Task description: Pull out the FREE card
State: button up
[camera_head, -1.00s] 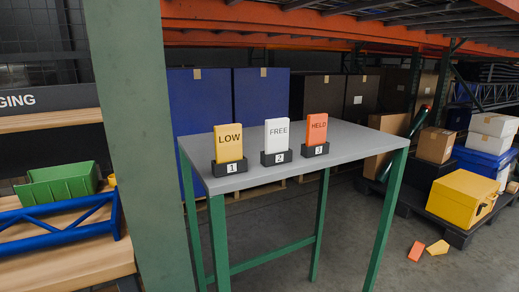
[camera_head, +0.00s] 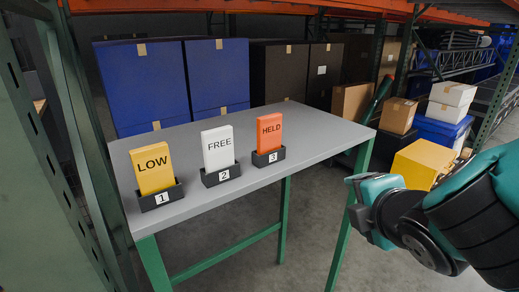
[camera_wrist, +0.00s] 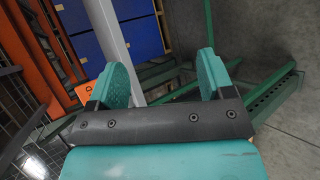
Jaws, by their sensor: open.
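The white FREE card (camera_head: 217,148) stands upright in the black holder marked 2 (camera_head: 221,175) on the grey table. The yellow LOW card (camera_head: 153,168) stands in holder 1 (camera_head: 162,197) to its left. The orange HELD card (camera_head: 269,133) stands in holder 3 (camera_head: 268,158) to its right. My gripper (camera_head: 358,207) is off the table's right side, apart from all the cards. In the wrist view my gripper (camera_wrist: 163,80) is open, with nothing between its teal fingers. An orange piece with part of a letter (camera_wrist: 86,92) shows beside the left finger.
The grey table (camera_head: 320,138) on green legs has bare room behind and right of the cards. Blue boxes (camera_head: 150,85) and dark boxes stand behind it. A yellow case (camera_head: 420,162) and cartons (camera_head: 397,115) are at the right. A green rack post (camera_head: 80,130) stands at the left.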

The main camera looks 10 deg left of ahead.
jog(key=s+a+r+n+t+y+p, duration=0.2)
jog(key=a+r+n+y, duration=0.35)
jog(key=a+n, duration=0.55)
jog(key=n+g+y, duration=0.1)
jog(key=n+y, duration=0.4)
jog(key=n, duration=0.6)
send_near(220, 144)
jog(key=p+x, duration=0.2)
jog(key=p, duration=0.1)
jog(key=p+x, duration=0.2)
jog(key=p, duration=0.2)
jog(key=r+p+x, duration=0.1)
jog(key=p+x, duration=0.1)
jog(key=p, duration=0.1)
jog(key=shift+w+p, duration=0.1)
jog(key=shift+p, duration=0.3)
jog(key=p+x, duration=0.3)
jog(key=p, duration=0.3)
jog(key=shift+w+a+f, duration=0.1)
jog(key=shift+a, duration=0.05)
jog(key=shift+w+a+f+p, duration=0.15)
jog(key=shift+w+a+p, duration=0.15)
jog(key=shift+p, duration=0.7)
jog(key=shift+w+a+f+p, duration=0.1)
jog(key=shift+a+f+p, duration=0.1)
jog(key=shift+p, duration=0.15)
jog(key=shift+c, duration=0.2)
